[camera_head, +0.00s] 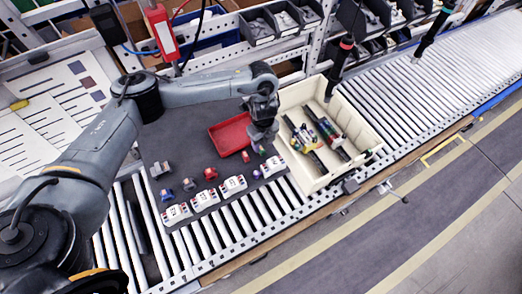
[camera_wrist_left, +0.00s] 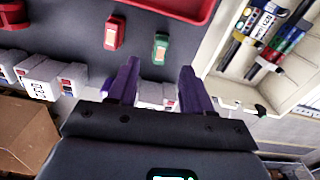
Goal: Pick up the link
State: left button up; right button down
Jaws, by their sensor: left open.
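Nothing is labelled as the link, and I cannot tell which piece it is. In the left wrist view a red piece (camera_wrist_left: 114,32) and a green piece (camera_wrist_left: 160,48) lie on the dark mat ahead of my left gripper (camera_wrist_left: 159,67). Its two purple fingers are open and apart. A white block (camera_wrist_left: 153,93) shows between them, farther below. In the head view my left gripper (camera_head: 261,146) is over the mat, between the red tray and the cream bin. Another red piece (camera_head: 210,173) and a blue piece (camera_head: 190,184) lie to its left. My right gripper is not in view.
A red tray (camera_head: 214,130) lies on the dark mat (camera_head: 185,130). The cream bin (camera_head: 314,176), holding coloured tools, stands close to the right. White blocks (camera_head: 205,200) line the mat's near edge. A roller conveyor (camera_head: 440,75) runs beneath. Dark tools hang at the upper right.

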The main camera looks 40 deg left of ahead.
aim_at(262, 149)
pick_arm(q)
jog(key=shift+a+f+p, duration=0.1)
jog(key=shift+f+p, duration=0.55)
jog(key=shift+f, duration=1.9)
jog(key=shift+c, duration=0.3)
grip_shut()
